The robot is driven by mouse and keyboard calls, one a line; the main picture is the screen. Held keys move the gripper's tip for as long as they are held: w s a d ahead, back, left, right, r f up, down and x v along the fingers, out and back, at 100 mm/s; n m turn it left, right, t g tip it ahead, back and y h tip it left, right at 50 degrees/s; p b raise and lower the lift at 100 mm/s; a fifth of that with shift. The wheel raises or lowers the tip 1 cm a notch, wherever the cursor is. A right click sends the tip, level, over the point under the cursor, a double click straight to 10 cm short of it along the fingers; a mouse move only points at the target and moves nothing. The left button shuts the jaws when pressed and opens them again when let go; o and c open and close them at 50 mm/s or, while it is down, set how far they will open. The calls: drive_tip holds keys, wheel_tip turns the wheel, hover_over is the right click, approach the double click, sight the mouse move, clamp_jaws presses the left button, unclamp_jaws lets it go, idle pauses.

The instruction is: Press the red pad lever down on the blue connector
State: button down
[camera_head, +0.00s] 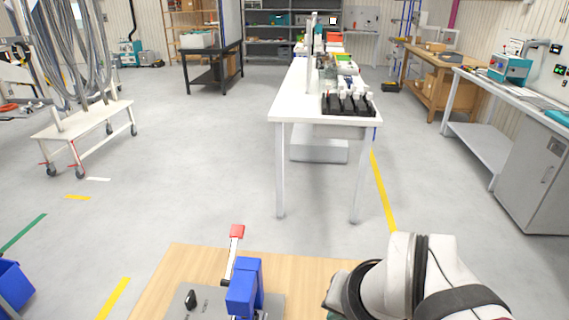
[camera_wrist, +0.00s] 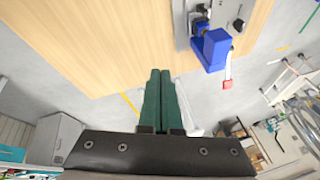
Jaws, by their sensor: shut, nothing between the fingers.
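The blue connector (camera_head: 244,288) stands on a grey plate (camera_head: 270,306) on a wooden table. Its lever rises from it, pale with a red pad (camera_head: 237,231) at the top, tilted slightly and standing up. In the wrist view the blue connector (camera_wrist: 211,49) is at the upper right, with the red pad (camera_wrist: 227,84) below it at the end of the lever. My gripper (camera_wrist: 160,72) has two green fingers lying side by side, shut and empty. It is apart from the lever, to its left in the wrist view. In the head view my fingers are not visible; my wrist is right of the connector.
The wooden tabletop (camera_head: 185,262) is mostly bare around the plate. A small black knob (camera_head: 191,297) stands on the plate, left of the connector. A blue bin (camera_head: 13,287) is on the floor at left. A white bench (camera_head: 295,92) stands well beyond the table.

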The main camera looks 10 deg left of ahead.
drive_tip(key=s+f+n+g, duration=0.2)
drive_tip(key=s+f, duration=0.1)
drive_tip(key=s, duration=0.2)
drive_tip(key=w+a+r+n+y, duration=0.1)
drive_tip(key=w+a+n+y, duration=0.1)
drive_tip(key=w+a+n, duration=0.2)
drive_tip(key=w+a+r+n+y, duration=0.1)
drive_tip(key=w+a+n+y, duration=0.2)
drive_tip(key=w+n, duration=0.7)
drive_tip(key=w+a+r+n+t+y, duration=0.1)
drive_tip(key=w+a+n, duration=0.5)
drive_tip(key=w, duration=0.6)
drive_tip(key=shift+w+a+r+n+y, duration=0.25)
drive_tip(key=shift+r+n+y, duration=0.15)
drive_tip(key=shift+n+y, duration=0.3)
hover_over(233, 230)
drive_tip(key=s+d, duration=0.3)
wheel_tip(233, 230, down, 6)
drive_tip(key=f, duration=0.1)
drive_tip(key=w+f, duration=0.1)
drive_tip(key=f, duration=0.2)
drive_tip(key=shift+w+f, duration=0.15)
drive_tip(key=shift+w, duration=0.25)
